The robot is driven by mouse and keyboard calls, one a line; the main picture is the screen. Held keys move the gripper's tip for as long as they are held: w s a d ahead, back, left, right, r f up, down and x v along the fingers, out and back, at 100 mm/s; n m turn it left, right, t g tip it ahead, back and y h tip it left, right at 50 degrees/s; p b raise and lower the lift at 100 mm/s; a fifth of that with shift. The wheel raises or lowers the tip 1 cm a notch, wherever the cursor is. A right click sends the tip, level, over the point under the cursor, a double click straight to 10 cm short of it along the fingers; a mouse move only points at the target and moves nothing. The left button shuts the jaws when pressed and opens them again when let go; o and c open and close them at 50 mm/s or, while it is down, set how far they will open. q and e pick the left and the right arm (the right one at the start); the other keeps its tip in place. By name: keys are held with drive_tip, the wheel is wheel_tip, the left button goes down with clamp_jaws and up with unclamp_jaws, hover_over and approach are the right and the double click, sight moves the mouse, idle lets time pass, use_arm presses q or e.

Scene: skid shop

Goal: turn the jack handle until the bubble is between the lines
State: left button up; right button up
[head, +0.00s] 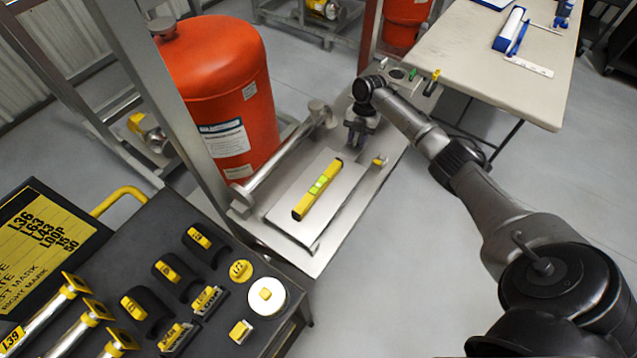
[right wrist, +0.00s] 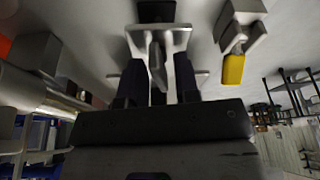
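A yellow spirit level (head: 304,207) with a bright green vial (head: 319,184) lies on a flat metal plate (head: 336,206) on the skid. The bubble and its lines are too small to make out. My right gripper (head: 358,138) points down at the skid just beyond the plate's far end. In the right wrist view its two dark fingers (right wrist: 158,84) stand apart, with a narrow grey metal piece (right wrist: 157,62), apparently the jack handle, between them. Gaps show beside it, so I see no clear grip. My left gripper is not in view.
A yellow-tipped fitting (head: 379,161) sits beside the gripper, also visible in the right wrist view (right wrist: 233,68). A red tank (head: 215,90), a metal post (head: 160,90) and a pipe (head: 275,160) stand left. A dark bench (head: 215,335) is in front; a pale table (head: 480,60) stands right.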

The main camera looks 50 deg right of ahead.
drive_tip(key=shift+o, duration=0.3)
wheel_tip(320, 180, up, 4)
drive_tip(key=p, duration=0.3)
drive_tip(key=shift+p, duration=0.35)
wheel_tip(320, 180, up, 3)
drive_tip(key=p, duration=0.2)
drive_tip(key=shift+f+p, duration=0.1)
drive_tip(key=shift+p, duration=0.25)
drive_tip(key=shift+r+p, duration=0.25)
drive_tip(key=shift+p, duration=0.25)
drive_tip(key=m+p, duration=0.1)
drive_tip(key=m+t+p, duration=0.1)
drive_tip(key=m+p, duration=0.2)
drive_tip(key=p, duration=0.1)
drive_tip(key=shift+r+m, duration=0.3)
drive_tip(key=shift+m+t+p, duration=0.4)
drive_tip(key=shift+m+p, duration=0.4)
drive_tip(key=shift+m, duration=0.1)
drive_tip(key=shift+f, duration=0.1)
